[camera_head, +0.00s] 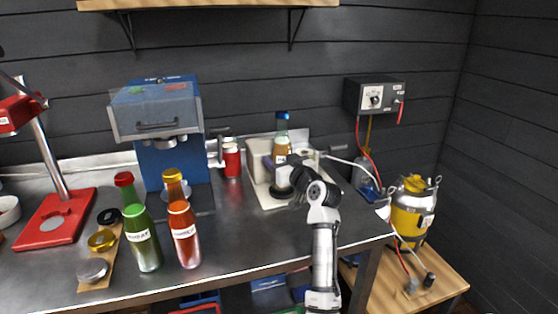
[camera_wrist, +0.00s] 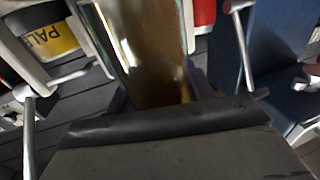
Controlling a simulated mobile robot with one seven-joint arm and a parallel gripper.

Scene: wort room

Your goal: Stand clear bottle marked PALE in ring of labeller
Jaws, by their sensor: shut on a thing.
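The clear bottle (camera_head: 282,146) holds amber liquid, has a blue cap and stands upright in my gripper (camera_head: 280,162). Its pale label is partly covered by the gripper. The bottle (camera_wrist: 140,40) fills the top middle of the wrist view, between the dark fingers of my gripper (camera_wrist: 145,95).
A green bottle (camera_head: 142,240) and a red bottle (camera_head: 184,236) stand at the front, beside a wooden strip of caps (camera_head: 100,262). A blue machine (camera_head: 168,140), red can (camera_head: 232,162) and red press (camera_head: 55,220) stand left. Bare steel bench (camera_head: 245,235) lies in front of the labeller.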

